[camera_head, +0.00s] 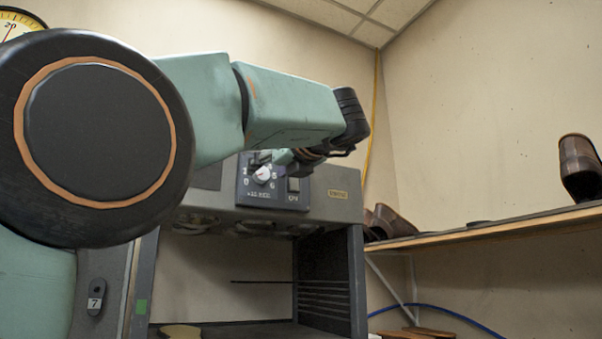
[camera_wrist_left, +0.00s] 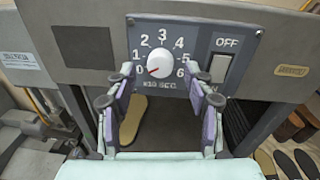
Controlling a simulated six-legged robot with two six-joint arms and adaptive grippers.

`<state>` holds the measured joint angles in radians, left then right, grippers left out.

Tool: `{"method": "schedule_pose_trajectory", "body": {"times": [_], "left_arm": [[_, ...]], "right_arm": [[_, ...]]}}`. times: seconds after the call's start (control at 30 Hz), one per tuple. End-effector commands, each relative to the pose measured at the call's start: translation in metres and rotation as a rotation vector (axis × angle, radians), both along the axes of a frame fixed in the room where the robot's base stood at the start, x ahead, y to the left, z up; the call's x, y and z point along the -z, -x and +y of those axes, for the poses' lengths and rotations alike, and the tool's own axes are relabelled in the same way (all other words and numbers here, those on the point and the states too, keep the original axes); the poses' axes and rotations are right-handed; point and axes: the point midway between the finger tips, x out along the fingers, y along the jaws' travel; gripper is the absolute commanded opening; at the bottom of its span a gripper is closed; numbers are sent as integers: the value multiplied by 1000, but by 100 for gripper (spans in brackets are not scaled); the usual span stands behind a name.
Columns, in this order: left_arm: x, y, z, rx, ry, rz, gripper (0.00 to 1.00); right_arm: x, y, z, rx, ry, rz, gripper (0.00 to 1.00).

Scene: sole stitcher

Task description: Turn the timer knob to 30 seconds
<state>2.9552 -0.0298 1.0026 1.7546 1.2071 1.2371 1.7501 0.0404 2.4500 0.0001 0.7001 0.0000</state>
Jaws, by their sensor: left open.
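The timer knob (camera_wrist_left: 160,64) is a white round knob on a dark grey dial panel (camera_wrist_left: 185,35) marked 0 to 6 with "x10 SEC" below. Its red mark points to the lower left, at the 0. The knob also shows in the head view (camera_head: 262,175), partly covered by my gripper. My left gripper (camera_wrist_left: 160,84) is open. Its fingers stand left and right of the knob, with gaps on both sides, and it holds nothing. In the head view the left gripper (camera_head: 280,158) is at the panel, partly hidden by the wrist. The right gripper is out of view.
An OFF rocker switch (camera_wrist_left: 219,68) sits just right of the dial, close to the right finger. The machine's open bay (camera_head: 235,270) lies below the panel. A wooden shelf (camera_head: 490,231) with shoes runs along the right wall.

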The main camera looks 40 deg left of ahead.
Motion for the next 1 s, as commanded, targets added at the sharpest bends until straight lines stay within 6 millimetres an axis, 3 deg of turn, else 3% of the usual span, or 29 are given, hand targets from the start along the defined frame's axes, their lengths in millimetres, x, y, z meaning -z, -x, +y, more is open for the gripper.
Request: {"method": "schedule_pose_trajectory", "body": {"times": [0.47,1.0], "left_arm": [[1,-6,13,1,0,1,52],[2,-6,13,0,2,2,6]], "right_arm": [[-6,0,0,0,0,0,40],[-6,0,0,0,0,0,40]]}}
